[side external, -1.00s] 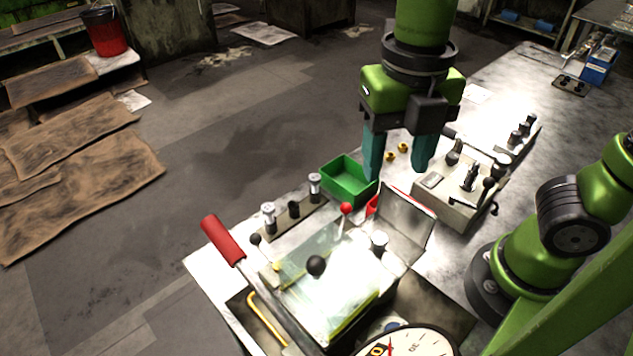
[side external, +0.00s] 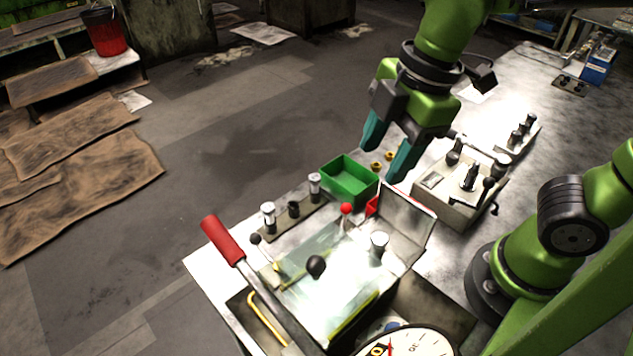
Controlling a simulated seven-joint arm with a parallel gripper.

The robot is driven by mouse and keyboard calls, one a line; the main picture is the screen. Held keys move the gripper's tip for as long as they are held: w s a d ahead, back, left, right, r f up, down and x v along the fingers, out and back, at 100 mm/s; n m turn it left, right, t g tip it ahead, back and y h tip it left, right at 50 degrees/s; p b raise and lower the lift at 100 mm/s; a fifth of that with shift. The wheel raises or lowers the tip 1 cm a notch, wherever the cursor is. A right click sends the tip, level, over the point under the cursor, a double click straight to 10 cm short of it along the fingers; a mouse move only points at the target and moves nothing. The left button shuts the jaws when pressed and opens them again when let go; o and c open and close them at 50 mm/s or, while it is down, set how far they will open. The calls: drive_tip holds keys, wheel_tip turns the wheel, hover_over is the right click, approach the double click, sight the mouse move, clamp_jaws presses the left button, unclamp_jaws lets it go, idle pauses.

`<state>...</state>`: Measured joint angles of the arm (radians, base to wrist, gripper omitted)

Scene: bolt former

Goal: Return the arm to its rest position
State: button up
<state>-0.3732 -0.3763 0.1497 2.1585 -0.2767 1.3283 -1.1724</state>
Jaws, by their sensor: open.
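My gripper (side external: 386,162) is open and empty, with its two teal fingers apart. It hangs tilted above the workbench, over the area of the green bin (side external: 350,181) and the small brass pieces (side external: 377,167). My green arm runs up from the gripper and out of the top of the picture. The fingertips appear above the bench surface; whether anything lies hidden behind them I cannot tell.
The bolt former machine (side external: 330,285) with a red-handled lever (side external: 222,241) stands in front, with a dial gauge (side external: 418,343) below. A grey fixture (side external: 462,190) stands to the right of the gripper. The bench (side external: 535,100) is mostly bare at the back right.

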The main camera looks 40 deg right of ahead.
drive_tip(key=w+d+m+t, duration=0.1)
drive_tip(key=d+m+t, duration=0.4)
drive_tip(key=d+m, duration=0.6)
drive_tip(key=m, duration=0.8)
drive_tip(key=shift+w+d+f, duration=0.15)
drive_tip(key=shift+d+f, duration=0.15)
drive_tip(key=shift+d, duration=0.05)
drive_tip(key=shift+c, duration=0.5)
